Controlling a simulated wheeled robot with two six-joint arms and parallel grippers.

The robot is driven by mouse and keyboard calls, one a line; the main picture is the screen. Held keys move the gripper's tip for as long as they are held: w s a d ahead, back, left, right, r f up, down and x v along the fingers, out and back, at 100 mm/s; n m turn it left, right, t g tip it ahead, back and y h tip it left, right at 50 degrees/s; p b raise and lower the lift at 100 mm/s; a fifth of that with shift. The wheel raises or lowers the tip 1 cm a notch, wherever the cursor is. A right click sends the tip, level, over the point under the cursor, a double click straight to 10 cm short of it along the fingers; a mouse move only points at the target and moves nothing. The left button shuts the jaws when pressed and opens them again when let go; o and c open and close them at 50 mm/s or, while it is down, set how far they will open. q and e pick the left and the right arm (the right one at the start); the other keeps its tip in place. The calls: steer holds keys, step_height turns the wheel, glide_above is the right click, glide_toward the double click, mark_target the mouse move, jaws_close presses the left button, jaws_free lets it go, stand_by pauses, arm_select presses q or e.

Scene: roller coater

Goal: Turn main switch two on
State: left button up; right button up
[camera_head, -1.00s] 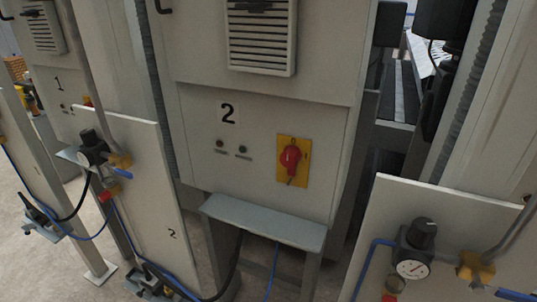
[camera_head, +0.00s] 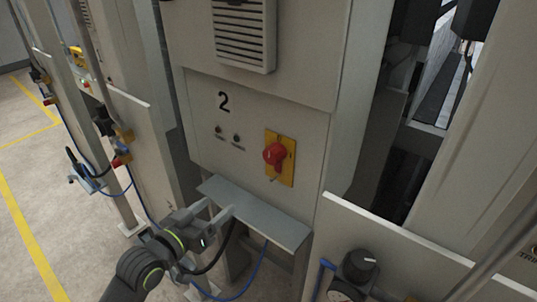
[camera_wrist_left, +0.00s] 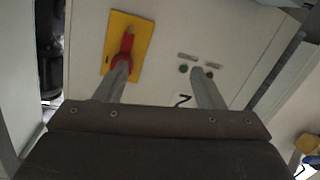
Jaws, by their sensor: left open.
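Main switch two is a red rotary knob (camera_head: 274,154) on a yellow plate (camera_head: 287,162), on the grey cabinet panel marked 2 (camera_head: 224,101). My left gripper (camera_head: 219,214) is open and empty, below and left of the switch, by the grey ledge under the panel. In the left wrist view the red knob (camera_wrist_left: 123,50) shows beyond the left fingertip, and the fingers (camera_wrist_left: 160,82) are spread apart. I cannot tell from that view how far the fingertip is from the knob; in the head view they are apart. My right gripper is not in view.
The grey ledge (camera_head: 262,213) juts out below the switch, close to my left gripper. Two small indicators (camera_head: 228,134) sit left of the switch. A white panel with a gauge and black knob (camera_head: 359,264) stands at lower right. Cables and hoses hang below the ledge.

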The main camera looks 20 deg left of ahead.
arm_select(q)
steer(key=s+d+r+m+h, duration=0.1)
steer(key=s+d+r+h, duration=0.15)
steer(key=r, duration=0.45)
steer(key=p, duration=0.4)
glide_toward(269, 157)
steer(key=shift+t, duration=0.4)
steer(key=x, duration=1)
steer(key=shift+f, duration=0.3)
steer(key=shift+d, duration=0.1)
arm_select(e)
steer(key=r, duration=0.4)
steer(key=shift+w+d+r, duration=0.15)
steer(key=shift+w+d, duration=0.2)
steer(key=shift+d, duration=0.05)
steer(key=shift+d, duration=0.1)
